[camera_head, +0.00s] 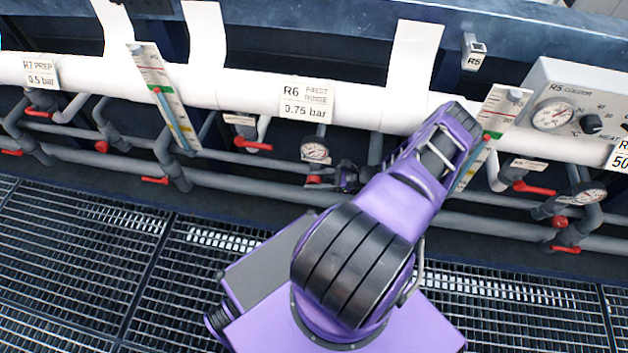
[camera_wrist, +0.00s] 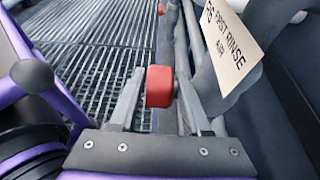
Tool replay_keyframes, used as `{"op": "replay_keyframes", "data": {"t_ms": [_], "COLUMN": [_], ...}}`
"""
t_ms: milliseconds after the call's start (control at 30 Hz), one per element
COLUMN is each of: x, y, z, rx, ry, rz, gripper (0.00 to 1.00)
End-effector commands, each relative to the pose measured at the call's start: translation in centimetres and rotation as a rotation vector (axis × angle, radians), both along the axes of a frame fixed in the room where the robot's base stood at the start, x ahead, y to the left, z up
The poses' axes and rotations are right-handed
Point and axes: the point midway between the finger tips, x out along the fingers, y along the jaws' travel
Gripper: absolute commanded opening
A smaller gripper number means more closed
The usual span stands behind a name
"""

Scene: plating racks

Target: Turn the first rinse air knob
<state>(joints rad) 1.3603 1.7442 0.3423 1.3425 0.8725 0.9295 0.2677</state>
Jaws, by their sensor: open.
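The first rinse air knob is a red block-shaped handle (camera_wrist: 159,87) in the wrist view, beside a tilted tag (camera_wrist: 232,46) reading first rinse air. My gripper (camera_wrist: 160,84) is open, with one finger on each side of the knob. The left finger looks very close to it; I cannot tell whether it touches. In the head view the small red knob (camera_head: 313,179) sits below a round gauge (camera_head: 315,150), under the R6 first rinse 0.75 bar sign (camera_head: 305,101).
Other red handles sit along the grey pipes, including one to the left (camera_head: 253,144) and one to the right (camera_head: 535,188). An R5 control box (camera_head: 575,105) is at the right. A sloping level gauge (camera_head: 165,97) stands left. Grating (camera_head: 90,250) covers the floor.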

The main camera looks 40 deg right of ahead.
Motion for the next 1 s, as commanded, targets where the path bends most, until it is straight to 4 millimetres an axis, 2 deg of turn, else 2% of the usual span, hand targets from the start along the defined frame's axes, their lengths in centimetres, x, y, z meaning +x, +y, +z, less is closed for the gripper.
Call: {"op": "replay_keyframes", "data": {"t_ms": [200, 467, 733, 1000], "x": [0.02, 0.01, 0.03, 0.01], "y": [0.02, 0.01, 0.0, -0.01], "z": [-0.01, 0.0, -0.12, -0.28], "rx": [0.0, 0.0, 0.017, 0.147], "ry": [0.0, 0.0, -0.019, -0.171], "rz": [0.0, 0.0, -0.001, -0.003], "gripper": [0.46, 0.0, 0.0, 0.0]}}
